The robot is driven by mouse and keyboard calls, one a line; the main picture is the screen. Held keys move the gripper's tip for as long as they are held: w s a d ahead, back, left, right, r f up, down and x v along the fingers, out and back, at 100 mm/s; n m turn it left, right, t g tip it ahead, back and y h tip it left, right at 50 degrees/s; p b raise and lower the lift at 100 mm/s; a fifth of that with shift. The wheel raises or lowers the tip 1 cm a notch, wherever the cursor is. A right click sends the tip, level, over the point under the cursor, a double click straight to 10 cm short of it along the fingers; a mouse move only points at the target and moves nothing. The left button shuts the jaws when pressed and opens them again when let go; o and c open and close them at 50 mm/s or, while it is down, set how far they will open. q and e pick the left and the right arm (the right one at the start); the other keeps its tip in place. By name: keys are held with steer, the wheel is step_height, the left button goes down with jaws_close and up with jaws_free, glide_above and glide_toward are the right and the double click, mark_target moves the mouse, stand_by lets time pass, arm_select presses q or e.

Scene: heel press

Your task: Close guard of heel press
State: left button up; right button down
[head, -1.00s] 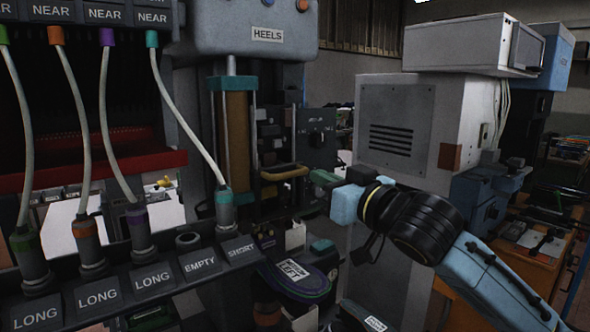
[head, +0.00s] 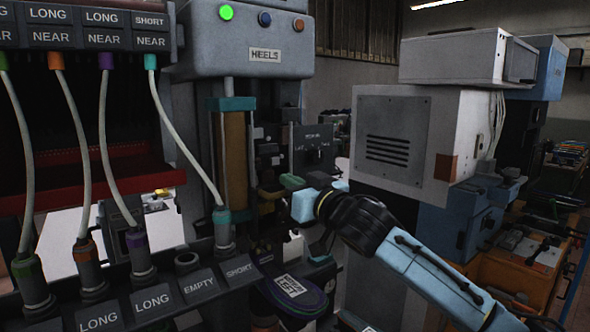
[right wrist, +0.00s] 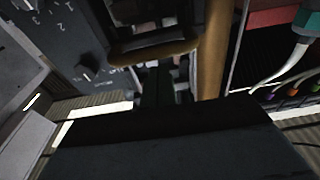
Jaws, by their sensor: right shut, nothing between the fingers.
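The heel press (head: 245,45) stands in the middle of the head view, with a HEELS label and a lit green lamp. An upright amber panel (head: 235,150), perhaps its guard, is on its front left side. A yellowish handle (head: 268,193) sits low beside it, partly hidden. My right gripper (head: 291,182) is shut and empty, its green fingertips close to the handle; contact cannot be told. In the right wrist view, my dark fingers (right wrist: 158,90) point at a yellow-brown bar (right wrist: 155,50), with an upright amber bar (right wrist: 213,50) to the right. My left gripper is not in view.
Cables hang at the left from a top panel to a rack with labels (head: 200,285). A dark panel with a knob (head: 313,150) is behind my gripper. A purple-edged pad (head: 292,290) lies below. A grey-white cabinet (head: 395,140) stands at the right.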

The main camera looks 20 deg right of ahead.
steer(key=shift+s+f, duration=0.15)
steer(key=shift+f, duration=0.25)
steer(key=shift+f, duration=0.15)
steer(key=b, duration=0.5)
glide_toward(282, 212)
steer(key=w+a+f, duration=0.1)
steer(key=w+a, duration=0.2)
steer(key=shift+f, duration=0.35)
steer(key=shift+p, duration=0.3)
